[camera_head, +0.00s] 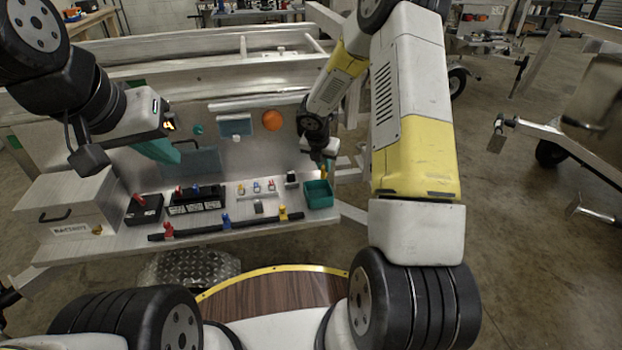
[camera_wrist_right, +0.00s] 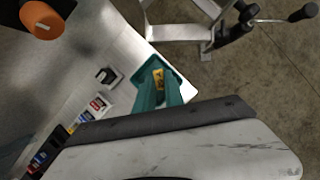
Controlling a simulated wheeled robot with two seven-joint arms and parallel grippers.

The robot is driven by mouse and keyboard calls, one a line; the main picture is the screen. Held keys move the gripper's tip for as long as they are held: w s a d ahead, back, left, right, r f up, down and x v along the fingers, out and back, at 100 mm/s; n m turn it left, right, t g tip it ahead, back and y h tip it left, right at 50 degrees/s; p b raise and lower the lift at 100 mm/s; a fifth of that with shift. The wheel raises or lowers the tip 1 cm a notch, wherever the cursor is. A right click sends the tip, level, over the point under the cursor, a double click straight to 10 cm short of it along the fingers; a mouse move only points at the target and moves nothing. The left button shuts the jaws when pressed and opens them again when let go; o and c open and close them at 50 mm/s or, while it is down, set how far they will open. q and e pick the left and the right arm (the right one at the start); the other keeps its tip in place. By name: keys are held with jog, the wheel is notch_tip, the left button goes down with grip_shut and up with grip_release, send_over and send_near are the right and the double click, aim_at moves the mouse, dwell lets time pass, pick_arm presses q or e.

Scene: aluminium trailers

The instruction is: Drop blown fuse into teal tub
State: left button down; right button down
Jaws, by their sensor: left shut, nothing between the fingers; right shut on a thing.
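The teal tub (camera_head: 319,196) stands at the right end of the metal work surface. My right gripper (camera_head: 325,168) points down above it, at its back edge. It is shut on a small yellow fuse (camera_wrist_right: 158,77), which shows between the teal fingers in the right wrist view. The tub lies behind the fingers there, and similar teal colours make its rim hard to separate from them. My left gripper (camera_head: 168,153) is shut and empty, above the left part of the surface.
A black battery (camera_head: 197,202), small fuse holders (camera_head: 256,188) and a black bar with coloured clamps (camera_head: 225,229) lie left of the tub. A metal box (camera_head: 65,208) stands far left. An orange round thing (camera_head: 272,120) is on the upright panel.

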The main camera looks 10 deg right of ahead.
jog(key=shift+f, duration=1.05)
jog(key=c, duration=1.3)
grip_release()
jog(key=shift+c, duration=0.2)
jog(key=v, duration=0.7)
jog(key=shift+r, duration=0.4)
jog(key=shift+s+a, duration=0.1)
